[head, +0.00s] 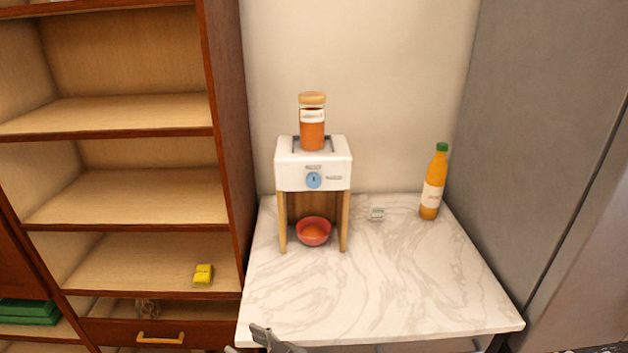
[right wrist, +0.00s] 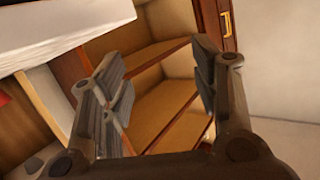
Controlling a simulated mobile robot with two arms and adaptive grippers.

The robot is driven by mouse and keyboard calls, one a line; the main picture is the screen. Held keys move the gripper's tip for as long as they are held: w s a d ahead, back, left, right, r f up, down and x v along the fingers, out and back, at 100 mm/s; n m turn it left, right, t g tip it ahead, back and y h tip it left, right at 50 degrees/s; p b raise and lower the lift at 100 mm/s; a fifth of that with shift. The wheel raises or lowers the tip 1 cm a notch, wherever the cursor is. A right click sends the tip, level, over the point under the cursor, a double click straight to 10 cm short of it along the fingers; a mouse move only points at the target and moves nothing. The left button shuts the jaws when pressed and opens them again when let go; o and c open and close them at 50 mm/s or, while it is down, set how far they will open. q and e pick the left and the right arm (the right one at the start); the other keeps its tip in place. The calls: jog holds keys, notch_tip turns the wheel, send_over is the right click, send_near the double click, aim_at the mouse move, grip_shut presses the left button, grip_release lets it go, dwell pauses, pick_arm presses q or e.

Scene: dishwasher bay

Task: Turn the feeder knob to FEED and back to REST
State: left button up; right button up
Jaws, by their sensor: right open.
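The feeder (head: 290,178) is a white box on wooden legs at the back left of the marble counter. Its round blue knob (head: 314,181) is on the front face, with a small dark mark that seems to point up. Small labels above and right of the knob are too small to read. My right gripper (head: 246,341) shows partly at the bottom edge of the head view, by the counter's front left corner, well apart from the knob. In the right wrist view its jaws (right wrist: 158,72) are open and empty, facing the shelves. My left gripper is not in view.
An orange-filled jar (head: 312,132) stands on the feeder and a red bowl (head: 313,232) sits beneath it. The shelf unit (head: 125,200) stands left.

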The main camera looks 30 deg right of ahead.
jog(key=w+d+r+m+t+h+p, duration=0.1)
jog(key=w+d+r+m+t+h, duration=0.25)
jog(key=r, duration=0.75)
jog(key=w+d+r+m+t+h+p, duration=0.1)
jog(key=w+d+r+m+t+h, duration=0.25)
jog(key=r, duration=0.65)
jog(key=m+g+h+p, duration=0.3)
jog(key=m+g+h, duration=0.3)
jog(key=h, duration=0.3)
send_near(314, 183)
jog(key=x, duration=0.7)
jog(key=shift+w+d, duration=0.1)
jog(key=shift+w, duration=0.05)
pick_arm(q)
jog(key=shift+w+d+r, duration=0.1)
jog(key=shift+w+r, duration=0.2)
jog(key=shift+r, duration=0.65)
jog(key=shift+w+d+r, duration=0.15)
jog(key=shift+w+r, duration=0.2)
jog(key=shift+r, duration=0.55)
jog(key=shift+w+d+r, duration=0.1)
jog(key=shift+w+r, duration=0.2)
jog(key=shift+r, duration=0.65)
pick_arm(e)
jog(key=shift+x, duration=0.8)
jog(key=c, duration=1)
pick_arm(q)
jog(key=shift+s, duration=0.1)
pick_arm(e)
jog(key=shift+c, duration=0.2)
